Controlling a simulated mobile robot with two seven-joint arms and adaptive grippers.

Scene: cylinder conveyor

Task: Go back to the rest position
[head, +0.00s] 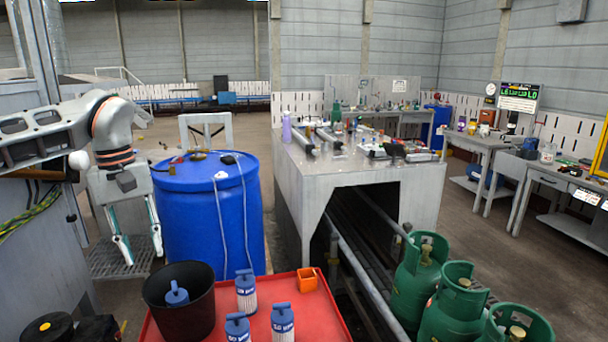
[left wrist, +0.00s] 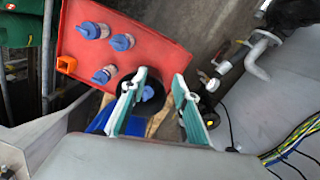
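My left gripper (head: 141,250) hangs from the left arm in the head view, fingers pointing down and spread apart. It is left of the blue barrel and above and behind the black bucket (head: 180,310). In the left wrist view its green-padded fingers (left wrist: 160,95) are apart with nothing held between them. A blue-topped cylinder (head: 176,293) is inside the bucket. Several more blue-and-white cylinders, one of them (head: 246,290) near the back, stand upright on the red table (head: 310,322). My right gripper is in neither view.
A blue barrel (head: 211,212) stands beside the left gripper. An orange box (head: 308,279) sits on the red table. Green gas bottles (head: 420,265) stand at the right, by a grey conveyor housing (head: 300,180). Cables (left wrist: 297,143) and pipes lie at the right of the wrist view.

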